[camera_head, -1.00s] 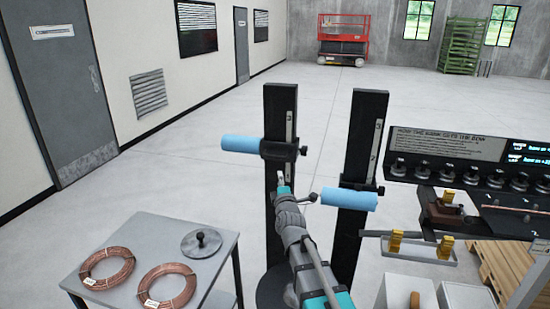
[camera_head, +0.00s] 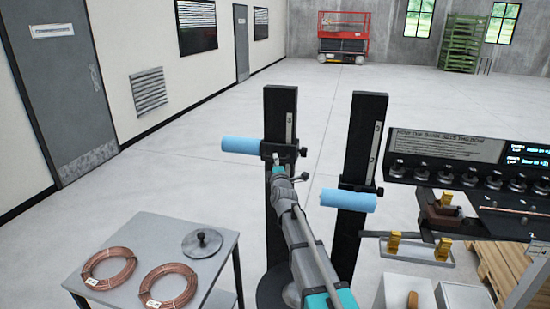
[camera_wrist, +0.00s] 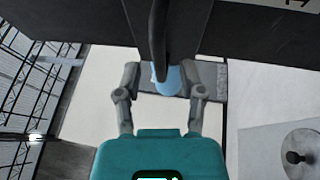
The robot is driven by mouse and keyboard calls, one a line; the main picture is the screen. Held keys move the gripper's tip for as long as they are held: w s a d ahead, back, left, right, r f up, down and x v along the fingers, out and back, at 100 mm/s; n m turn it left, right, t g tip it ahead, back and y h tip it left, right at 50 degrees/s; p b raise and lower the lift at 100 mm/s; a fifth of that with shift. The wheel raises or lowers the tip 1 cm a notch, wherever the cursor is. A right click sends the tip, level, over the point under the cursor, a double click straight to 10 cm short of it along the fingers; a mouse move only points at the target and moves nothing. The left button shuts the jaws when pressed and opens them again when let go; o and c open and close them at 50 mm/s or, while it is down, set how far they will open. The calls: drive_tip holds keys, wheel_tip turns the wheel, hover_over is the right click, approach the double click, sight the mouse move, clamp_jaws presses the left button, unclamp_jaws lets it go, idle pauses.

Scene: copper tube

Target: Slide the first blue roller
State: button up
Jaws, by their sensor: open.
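One blue roller (camera_head: 240,145) sticks out to the left from a black collar on the left black post (camera_head: 281,105). A second blue roller (camera_head: 348,200) sits lower, on the right black post (camera_head: 365,120). My gripper (camera_head: 277,159) is at the left post's collar, just right of the first roller. In the wrist view my gripper (camera_wrist: 165,82) is open, its fingers on either side of a blue roller end (camera_wrist: 168,79) and a dark bar. Whether the fingers touch the roller cannot be told.
A bench with dark knobs (camera_head: 462,178) stands at the right.

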drive_tip(key=shift+x, duration=1.4)
drive_tip(key=shift+c, duration=0.2)
clamp_jaws()
